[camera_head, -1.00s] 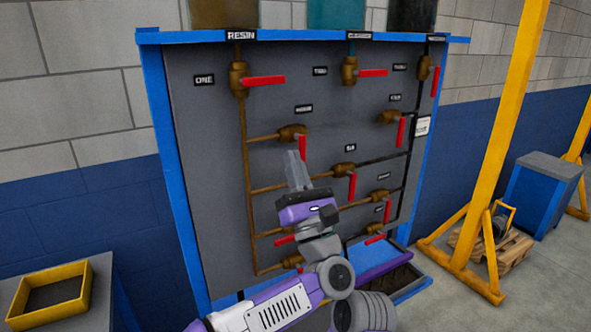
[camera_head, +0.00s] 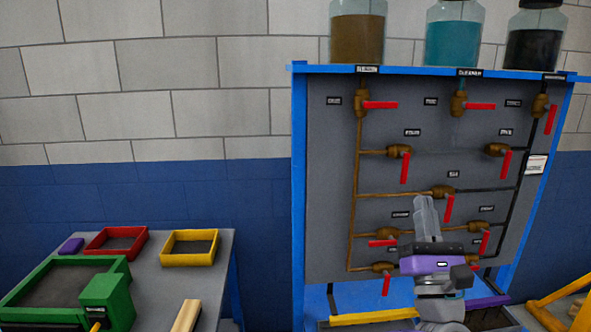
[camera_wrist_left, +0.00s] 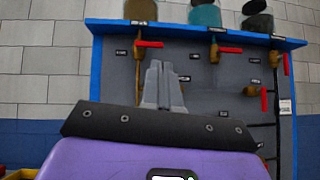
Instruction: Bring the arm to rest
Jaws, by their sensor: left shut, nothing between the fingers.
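My left gripper (camera_head: 426,218) is in front of the lower middle of the grey valve panel (camera_head: 330,215). Its fingers are together, point up and hold nothing. In the left wrist view the shut fingers (camera_wrist_left: 162,86) show against the panel (camera_wrist_left: 118,72), and the purple gripper body fills the bottom. I cannot tell how far the fingertips are from the panel. The gripper hides part of the lower pipes and valves. My right gripper is not in view.
Several valves with red handles (camera_head: 380,105) are on the panel. Jars of brown (camera_head: 357,38), teal (camera_head: 452,42) and black liquid (camera_head: 533,48) stand on its blue top shelf. At left, a table (camera_head: 222,262) holds a red tray (camera_head: 127,238), a yellow tray (camera_head: 190,247) and a green box (camera_head: 112,292).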

